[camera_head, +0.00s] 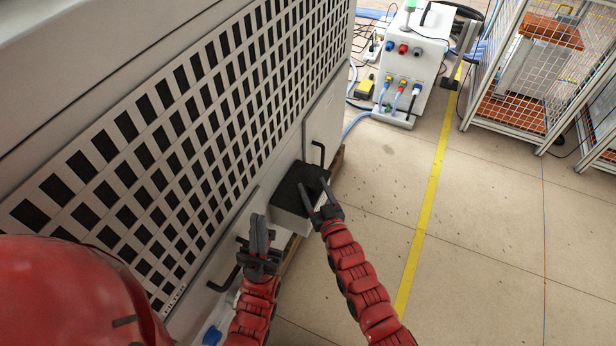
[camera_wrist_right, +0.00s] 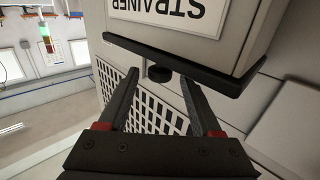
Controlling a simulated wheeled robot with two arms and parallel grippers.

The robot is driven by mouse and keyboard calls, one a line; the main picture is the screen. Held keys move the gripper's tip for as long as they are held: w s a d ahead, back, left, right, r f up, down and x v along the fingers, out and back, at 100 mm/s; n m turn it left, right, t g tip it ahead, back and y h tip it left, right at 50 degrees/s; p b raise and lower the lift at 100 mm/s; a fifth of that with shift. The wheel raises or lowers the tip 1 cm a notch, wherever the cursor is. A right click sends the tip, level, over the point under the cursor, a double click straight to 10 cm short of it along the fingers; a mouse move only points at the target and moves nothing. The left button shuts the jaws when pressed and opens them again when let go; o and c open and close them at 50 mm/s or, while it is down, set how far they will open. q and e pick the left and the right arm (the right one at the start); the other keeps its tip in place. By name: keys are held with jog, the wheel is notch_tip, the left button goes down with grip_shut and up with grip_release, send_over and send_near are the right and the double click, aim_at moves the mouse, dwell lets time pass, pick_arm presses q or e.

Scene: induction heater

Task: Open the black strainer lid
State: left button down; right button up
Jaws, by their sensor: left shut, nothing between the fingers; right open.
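The strainer is a light grey box with a flat black lid (camera_head: 289,188), on the side of the big grey machine. In the right wrist view the box appears upside down with a "STRAINER" label (camera_wrist_right: 172,12), and the lid (camera_wrist_right: 208,80) looks closed against it. A small black round knob (camera_wrist_right: 159,74) sticks out from the lid. My right gripper (camera_head: 313,184) is open over the lid; in its wrist view the fingertips (camera_wrist_right: 159,78) lie either side of the knob, with no visible contact. My left gripper (camera_head: 259,232) is shut and empty, left of the box.
The machine's slotted grille panel (camera_head: 190,130) runs along the left, with a black handle (camera_head: 224,281) below it. Another black handle (camera_head: 318,153) is beyond the strainer. A white cabinet (camera_head: 408,62) with hoses and a mesh cage (camera_head: 520,75) stand farther back. The floor at right is clear.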

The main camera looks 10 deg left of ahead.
aim_at(308, 176)
jog(key=b+x, duration=0.1)
jog(key=x, duration=0.4)
grip_shut()
dwell(0.3)
dwell(1.0)
